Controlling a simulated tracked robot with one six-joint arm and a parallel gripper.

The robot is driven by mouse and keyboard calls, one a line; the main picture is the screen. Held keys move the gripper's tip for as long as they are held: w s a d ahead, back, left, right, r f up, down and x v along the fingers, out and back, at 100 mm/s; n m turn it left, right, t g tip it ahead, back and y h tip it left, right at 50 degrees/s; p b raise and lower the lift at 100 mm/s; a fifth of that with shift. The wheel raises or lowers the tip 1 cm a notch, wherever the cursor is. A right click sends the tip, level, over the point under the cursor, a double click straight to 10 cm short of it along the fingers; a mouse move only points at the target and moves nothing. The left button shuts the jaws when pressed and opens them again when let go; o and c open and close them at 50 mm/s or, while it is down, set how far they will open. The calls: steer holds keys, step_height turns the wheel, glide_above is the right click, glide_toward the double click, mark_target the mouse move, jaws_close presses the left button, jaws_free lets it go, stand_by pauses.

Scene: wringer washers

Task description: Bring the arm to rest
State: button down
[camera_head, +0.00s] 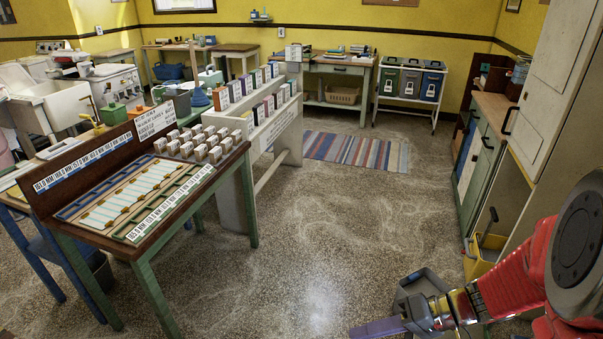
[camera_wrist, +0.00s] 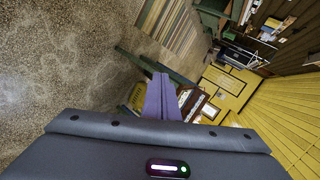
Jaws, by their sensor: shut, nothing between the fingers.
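My gripper (camera_head: 378,328) is at the lower right of the head view, at the end of my red arm. Its purple fingers point left over the open speckled floor. In the wrist view the purple fingers (camera_wrist: 162,97) lie together, with nothing between them. The gripper touches nothing that I can see. The wrist view is turned on its side.
A green-legged table (camera_head: 150,250) with a sorting board and several small boxes stands at the left. A shelf of boxes (camera_head: 285,135) stands behind it. Cabinets (camera_head: 487,150) line the right wall, with a yellow bin (camera_head: 480,262) below. The middle floor is clear up to a striped rug (camera_head: 357,151).

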steer(key=s+d+r+t+h, duration=0.1)
steer(key=s+r+t+h, duration=0.1)
steer(key=r+h, duration=0.3)
steer(key=s+d+r+m+t+h, duration=0.1)
steer(key=s+r+t+h, duration=0.1)
steer(key=r+h, duration=0.4)
steer(key=v, duration=0.4)
steer(key=shift+r, duration=0.35)
steer(key=shift+d, duration=0.15)
stand_by(0.9)
